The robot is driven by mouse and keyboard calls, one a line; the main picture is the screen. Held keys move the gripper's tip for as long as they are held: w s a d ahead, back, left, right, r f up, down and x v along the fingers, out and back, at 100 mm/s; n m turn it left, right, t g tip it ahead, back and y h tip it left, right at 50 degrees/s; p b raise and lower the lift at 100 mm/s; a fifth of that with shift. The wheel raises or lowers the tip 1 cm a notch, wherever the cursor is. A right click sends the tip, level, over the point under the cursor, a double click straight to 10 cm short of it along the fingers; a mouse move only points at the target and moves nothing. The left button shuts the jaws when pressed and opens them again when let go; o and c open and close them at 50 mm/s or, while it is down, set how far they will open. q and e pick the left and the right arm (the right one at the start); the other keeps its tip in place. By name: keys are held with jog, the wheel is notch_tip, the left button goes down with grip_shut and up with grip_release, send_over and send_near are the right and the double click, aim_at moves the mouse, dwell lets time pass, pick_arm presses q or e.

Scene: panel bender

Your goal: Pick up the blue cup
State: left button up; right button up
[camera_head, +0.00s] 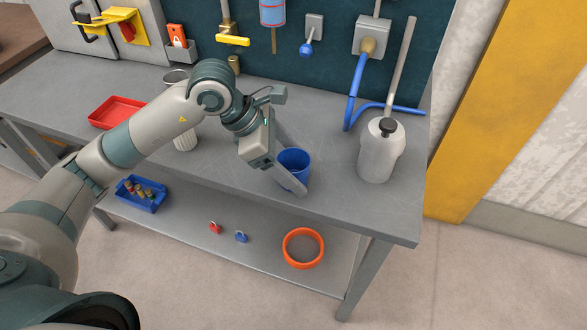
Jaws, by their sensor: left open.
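The blue cup (295,161) stands upright on the grey workbench (330,205), right of the middle of the picture. My left gripper (294,166) is open at the cup. One finger passes in front of the cup's lower left side, and the other finger shows behind it near the rim. The cup seems to be between the two fingers; I cannot tell if they touch it. Part of the cup's front is hidden by the near finger. My right gripper is not in view.
A grey canister (378,155) with a black top stands right of the cup, near a blue hose (355,92). A red tray (116,112) and a ribbed white container (185,139) are to the left. The lower shelf holds a blue bin (139,204) and an orange ring-shaped bowl (303,231).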

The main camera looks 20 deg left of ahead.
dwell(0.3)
pick_arm(q)
jog(key=c, duration=1.1)
jog(key=shift+r, duration=0.1)
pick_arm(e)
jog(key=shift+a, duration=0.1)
pick_arm(q)
jog(key=shift+r+b, duration=0.3)
jog(key=shift+r, duration=0.35)
jog(key=r, duration=0.2)
jog(key=s+r+b, duration=0.1)
jog(key=shift+d, duration=0.3)
jog(key=s+d+r+b, duration=0.1)
jog(key=s+r+b, duration=0.1)
jog(key=s+b, duration=0.1)
jog(key=s+d+r+b, duration=0.2)
jog(key=s+b, duration=0.1)
jog(key=s+d+r+b, duration=0.2)
jog(key=s+b, duration=0.1)
jog(key=shift+r, duration=0.3)
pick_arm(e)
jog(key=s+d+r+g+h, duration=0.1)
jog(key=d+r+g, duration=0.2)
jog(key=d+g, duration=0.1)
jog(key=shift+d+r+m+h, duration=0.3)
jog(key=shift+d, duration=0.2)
